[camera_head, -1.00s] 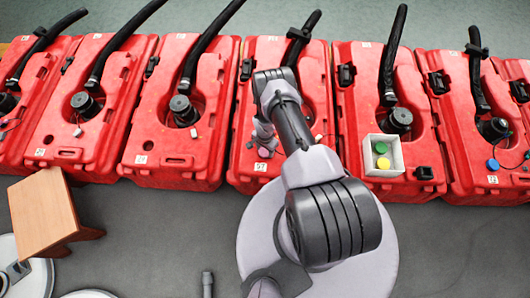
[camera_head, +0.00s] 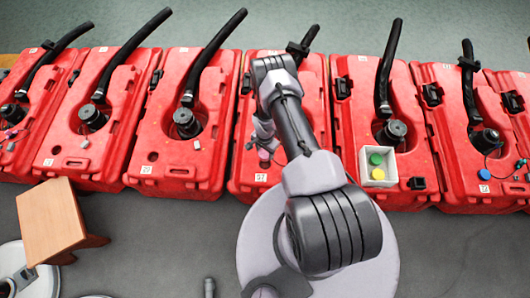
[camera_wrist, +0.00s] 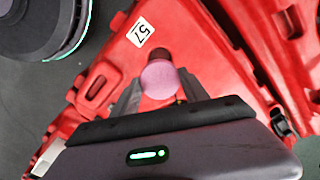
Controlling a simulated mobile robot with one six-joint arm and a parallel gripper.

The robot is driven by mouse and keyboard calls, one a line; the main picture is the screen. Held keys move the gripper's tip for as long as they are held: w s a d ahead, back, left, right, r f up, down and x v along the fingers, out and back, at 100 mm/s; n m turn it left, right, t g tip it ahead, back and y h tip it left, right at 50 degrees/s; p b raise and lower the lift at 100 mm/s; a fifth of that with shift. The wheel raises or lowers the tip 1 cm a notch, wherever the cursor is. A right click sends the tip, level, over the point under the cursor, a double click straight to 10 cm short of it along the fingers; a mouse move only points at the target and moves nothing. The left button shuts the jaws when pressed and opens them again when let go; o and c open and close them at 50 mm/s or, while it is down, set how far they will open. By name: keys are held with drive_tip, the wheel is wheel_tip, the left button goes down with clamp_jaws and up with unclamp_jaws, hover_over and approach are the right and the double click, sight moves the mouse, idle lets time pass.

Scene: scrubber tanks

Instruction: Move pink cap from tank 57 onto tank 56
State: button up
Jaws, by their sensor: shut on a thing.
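My gripper (camera_wrist: 158,82) is shut on the pink cap (camera_wrist: 160,77), which is round and sits between the two fingertips. Tank 57 (camera_wrist: 105,62), red with a white number label, lies under it in the wrist view. A dark reddish round spot shows on the tank just beyond the cap. I cannot tell whether the cap touches the tank. In the head view the cap (camera_head: 264,154) shows small above the middle red tank, with my gripper partly hidden by my arm. The red tank to its left (camera_head: 205,158) has a small dark hole near its label. Tank 56 cannot be picked out; head-view labels are too small.
Red tanks with black hoses stand in a row. A white box (camera_head: 362,176) with a green cap (camera_head: 376,159) and a yellow cap (camera_head: 378,174) sits on the tank to the right. A wooden stool (camera_head: 48,220) stands front left. Grey floor lies in front.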

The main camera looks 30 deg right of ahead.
sight(265, 153)
drive_tip(key=shift+r+p, duration=0.5)
drive_tip(key=shift+r, duration=0.3)
drive_tip(key=shift+r+p, duration=1.8)
drive_tip(key=shift+r, duration=0.7)
drive_tip(key=shift+f, duration=0.1)
